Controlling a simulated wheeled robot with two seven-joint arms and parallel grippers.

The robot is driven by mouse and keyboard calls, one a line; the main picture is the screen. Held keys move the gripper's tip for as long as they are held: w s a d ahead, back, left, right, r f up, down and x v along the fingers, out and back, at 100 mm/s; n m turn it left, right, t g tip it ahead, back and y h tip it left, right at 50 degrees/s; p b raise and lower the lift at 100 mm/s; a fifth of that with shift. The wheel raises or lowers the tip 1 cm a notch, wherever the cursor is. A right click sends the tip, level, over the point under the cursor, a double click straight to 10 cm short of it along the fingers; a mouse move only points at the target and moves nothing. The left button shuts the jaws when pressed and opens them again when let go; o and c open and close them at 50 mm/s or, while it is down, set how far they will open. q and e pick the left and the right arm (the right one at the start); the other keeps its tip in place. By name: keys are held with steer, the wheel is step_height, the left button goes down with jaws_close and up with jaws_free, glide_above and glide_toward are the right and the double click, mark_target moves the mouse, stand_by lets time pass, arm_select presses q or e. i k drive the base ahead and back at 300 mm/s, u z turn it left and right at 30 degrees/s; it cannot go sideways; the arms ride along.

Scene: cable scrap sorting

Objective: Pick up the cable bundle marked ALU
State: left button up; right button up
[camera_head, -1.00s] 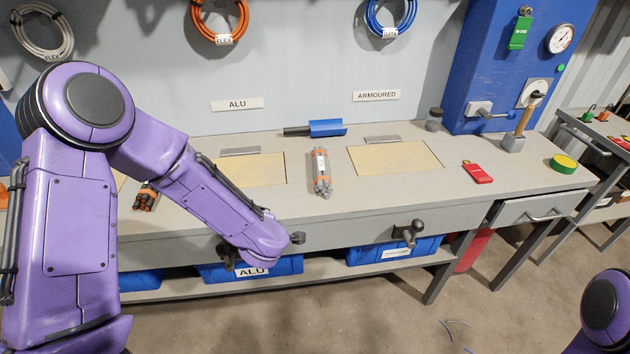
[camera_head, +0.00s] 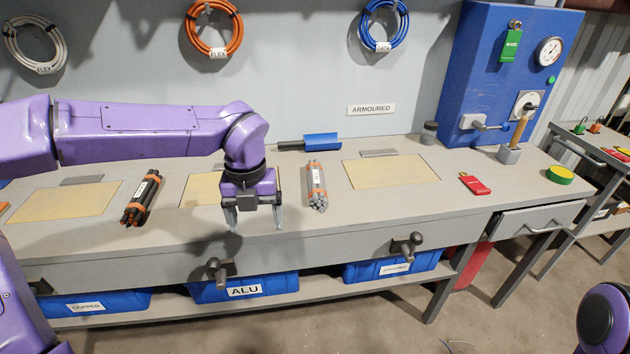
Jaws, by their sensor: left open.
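A grey cable bundle (camera_head: 316,185) with orange bands and a white label lies on the bench, right of my left gripper. A black cable bundle (camera_head: 143,199) with orange bands and a label lies to the left of the gripper. The labels on both are too small to read. My left gripper (camera_head: 254,222) is open and empty, fingers pointing down, above the front of the bench. It partly covers a tan panel. Part of my right arm (camera_head: 605,318) shows at the lower right corner, but its gripper is out of the picture.
Blue bins, one marked ALU (camera_head: 243,291), sit on the shelf under the bench (camera_head: 400,212). A blue scoop-like tool (camera_head: 321,141) lies behind the grey bundle. A red tag (camera_head: 474,184) and a green-yellow roll (camera_head: 559,175) lie at the right. Handles project from the front edge.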

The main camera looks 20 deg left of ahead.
mark_target(317, 192)
steer(key=i, duration=0.95)
